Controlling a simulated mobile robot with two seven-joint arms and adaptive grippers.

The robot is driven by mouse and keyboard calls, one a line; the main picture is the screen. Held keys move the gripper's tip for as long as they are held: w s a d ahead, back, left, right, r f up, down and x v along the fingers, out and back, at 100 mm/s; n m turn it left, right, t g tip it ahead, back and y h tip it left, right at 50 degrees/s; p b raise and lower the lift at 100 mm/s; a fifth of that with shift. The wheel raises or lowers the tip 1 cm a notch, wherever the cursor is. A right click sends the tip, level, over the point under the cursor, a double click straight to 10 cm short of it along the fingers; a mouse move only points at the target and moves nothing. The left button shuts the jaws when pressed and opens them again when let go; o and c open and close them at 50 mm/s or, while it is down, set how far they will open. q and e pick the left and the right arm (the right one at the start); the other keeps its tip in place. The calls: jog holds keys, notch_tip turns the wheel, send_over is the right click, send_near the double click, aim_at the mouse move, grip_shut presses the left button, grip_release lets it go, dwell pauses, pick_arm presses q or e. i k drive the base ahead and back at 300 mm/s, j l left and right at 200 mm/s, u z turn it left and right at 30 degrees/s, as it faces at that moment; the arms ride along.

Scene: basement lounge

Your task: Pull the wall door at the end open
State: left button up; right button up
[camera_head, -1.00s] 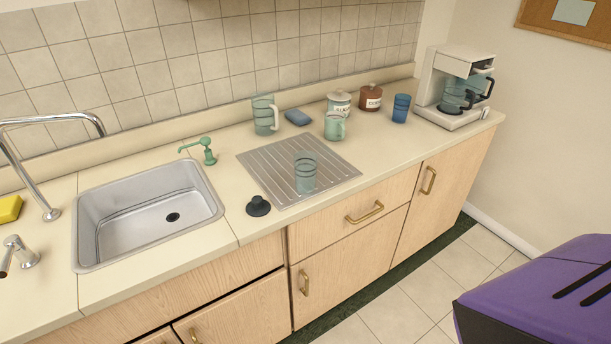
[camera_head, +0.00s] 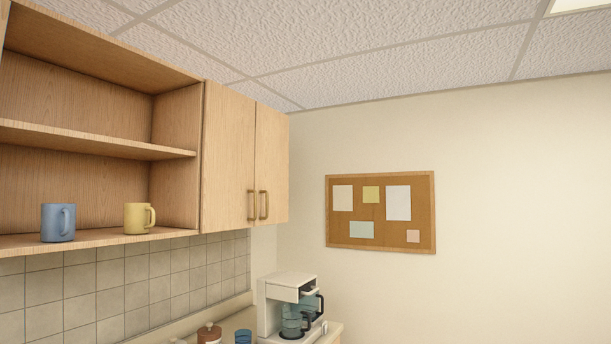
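The wall cabinet has two light wood doors at its right end, both shut. The left of these doors (camera_head: 227,150) is wider in view, and the end door (camera_head: 273,155) is at the far right, near the corner. Each door has an upright brass handle low on its inner edge: the left handle (camera_head: 251,206) and the end door's handle (camera_head: 264,205) are side by side. Neither of my grippers is in view.
Left of the doors are open shelves with a blue mug (camera_head: 58,223) and a yellow mug (camera_head: 137,218). Below stand a coffee maker (camera_head: 280,292), a brown jar (camera_head: 209,334) and a blue cup (camera_head: 243,337) on the counter. A corkboard (camera_head: 420,215) hangs on the right wall.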

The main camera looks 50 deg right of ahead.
aim_at(271, 185)
jog(key=z, duration=1.35)
jog(key=i+z, duration=0.1)
jog(key=i+l, duration=0.05)
